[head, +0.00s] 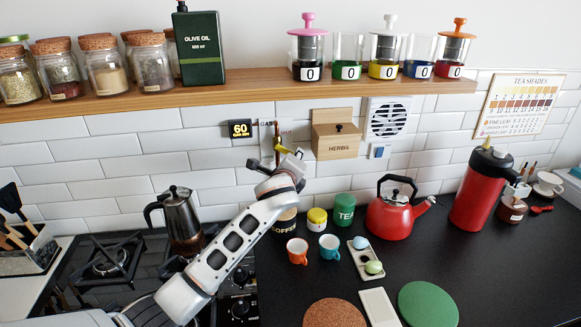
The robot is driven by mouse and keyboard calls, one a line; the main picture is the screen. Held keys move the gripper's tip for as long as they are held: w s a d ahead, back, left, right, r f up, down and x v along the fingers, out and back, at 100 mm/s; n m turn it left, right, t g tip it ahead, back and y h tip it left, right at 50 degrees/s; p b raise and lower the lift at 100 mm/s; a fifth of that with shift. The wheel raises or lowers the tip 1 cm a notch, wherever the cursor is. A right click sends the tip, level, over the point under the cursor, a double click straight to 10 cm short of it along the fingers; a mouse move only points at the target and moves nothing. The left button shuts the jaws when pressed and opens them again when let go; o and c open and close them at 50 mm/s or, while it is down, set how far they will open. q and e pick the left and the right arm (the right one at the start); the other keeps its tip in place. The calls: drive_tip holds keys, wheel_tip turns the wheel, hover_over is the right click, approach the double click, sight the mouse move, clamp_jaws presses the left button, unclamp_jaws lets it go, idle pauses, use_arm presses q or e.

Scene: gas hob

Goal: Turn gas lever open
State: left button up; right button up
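A grey panel (265,134) with the word GAS is on the tiled wall, with a reddish pipe (277,133) in front of it. A small yellow part (283,150), which looks like the gas lever, shows at the foot of the pipe. My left arm comes up from the bottom left. Its gripper (287,158) is at the yellow part, overlapping it in this view. The fingers are small and partly hidden by the wrist, so I cannot tell whether they touch or grip the lever. My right gripper is not in view.
A moka pot (182,222) stands on the hob (105,262), left of my arm. Coffee tin (284,222), cups (297,251) and red kettle (391,214) stand right of it. A wooden herbs box (336,140) hangs beside the gas panel. The jar shelf (250,88) runs above.

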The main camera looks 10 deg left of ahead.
use_arm(q)
drive_tip(key=v, duration=1.1)
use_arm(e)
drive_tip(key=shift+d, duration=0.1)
use_arm(q)
drive_tip(key=shift+c, duration=0.3)
